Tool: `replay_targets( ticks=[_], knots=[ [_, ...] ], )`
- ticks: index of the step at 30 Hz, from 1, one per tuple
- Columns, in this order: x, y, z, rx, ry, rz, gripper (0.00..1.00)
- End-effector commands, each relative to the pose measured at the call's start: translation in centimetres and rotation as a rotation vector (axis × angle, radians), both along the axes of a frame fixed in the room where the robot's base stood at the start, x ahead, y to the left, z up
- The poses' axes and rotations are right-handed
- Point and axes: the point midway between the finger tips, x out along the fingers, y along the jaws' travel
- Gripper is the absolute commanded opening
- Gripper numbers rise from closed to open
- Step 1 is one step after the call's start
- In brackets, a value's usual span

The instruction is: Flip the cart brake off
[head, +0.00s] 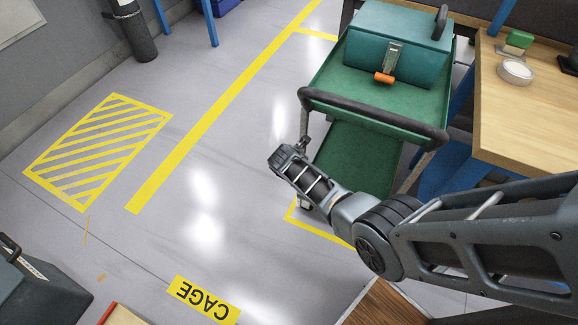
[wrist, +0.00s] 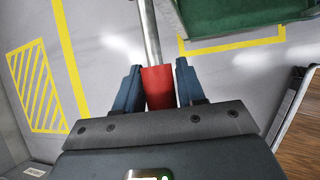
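The green cart (head: 385,92) stands at the centre right in the head view, with a black push handle (head: 372,112) across its near end. Its green deck also shows at the top of the wrist view (wrist: 235,15). A steel lever (wrist: 150,35) with a red grip (wrist: 158,85) lies between the two blue fingers of my gripper (wrist: 159,72). The fingers are close on both sides of the grip; whether they press on it is unclear. In the head view my gripper (head: 285,160) is left of the cart's near end, and the red grip is hidden there.
A wooden workbench (head: 525,120) stands close on the right. Open grey floor with yellow markings (head: 190,130) lies to the left.

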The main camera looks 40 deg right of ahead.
Motion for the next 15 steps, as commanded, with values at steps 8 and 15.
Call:
replay_targets(
  ticks=[8,15],
  knots=[
    [-0.04,0.06,-0.04,0.0,0.0,0.001,0.55],
    [-0.22,0.3,0.6,-0.001,0.0,0.002,0.55]
  ],
)
